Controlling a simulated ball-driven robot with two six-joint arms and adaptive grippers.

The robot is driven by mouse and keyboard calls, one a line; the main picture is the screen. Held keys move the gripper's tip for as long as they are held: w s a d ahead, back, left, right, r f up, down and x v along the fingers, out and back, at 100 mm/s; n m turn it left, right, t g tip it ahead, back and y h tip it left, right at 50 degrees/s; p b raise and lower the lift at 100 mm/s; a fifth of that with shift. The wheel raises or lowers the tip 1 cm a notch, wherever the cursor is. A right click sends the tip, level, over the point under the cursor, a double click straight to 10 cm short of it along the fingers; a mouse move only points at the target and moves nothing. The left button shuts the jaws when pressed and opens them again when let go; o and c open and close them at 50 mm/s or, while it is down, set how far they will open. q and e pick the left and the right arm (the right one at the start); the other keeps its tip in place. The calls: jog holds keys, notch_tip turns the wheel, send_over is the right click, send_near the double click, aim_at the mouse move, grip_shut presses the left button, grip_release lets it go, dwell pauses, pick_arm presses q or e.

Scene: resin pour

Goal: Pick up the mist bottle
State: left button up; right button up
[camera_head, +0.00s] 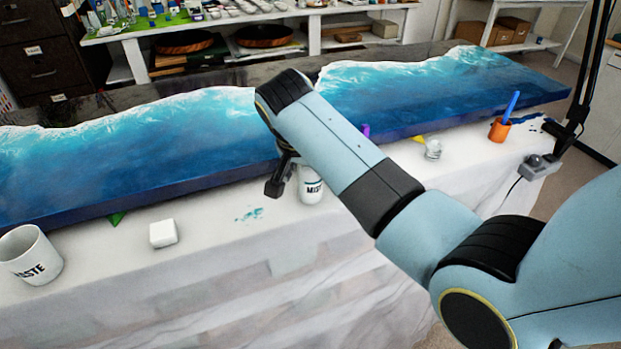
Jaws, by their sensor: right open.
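The mist bottle (312,187) is a white cylinder with dark "MIST" lettering, on the white-covered table in front of the blue resin slab. It looks upright; its top is hidden behind my right arm and gripper. My right gripper (287,180) is at the bottle's upper left, with one dark finger showing beside the bottle's left side. It is open. The other finger is mostly hidden, and I cannot tell whether the gripper touches the bottle. My left gripper is not in view.
A white waste cup (31,256) stands at the far left, with a white block (163,233) right of it. The long blue resin slab (190,150) lies behind. An orange cup (499,130) and a clear jar (433,149) stand to the right. The cloth between block and bottle is mostly clear.

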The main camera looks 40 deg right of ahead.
jog(key=shift+w+d+f, duration=0.1)
jog(key=shift+f, duration=0.25)
jog(key=shift+r, duration=0.1)
grip_shut()
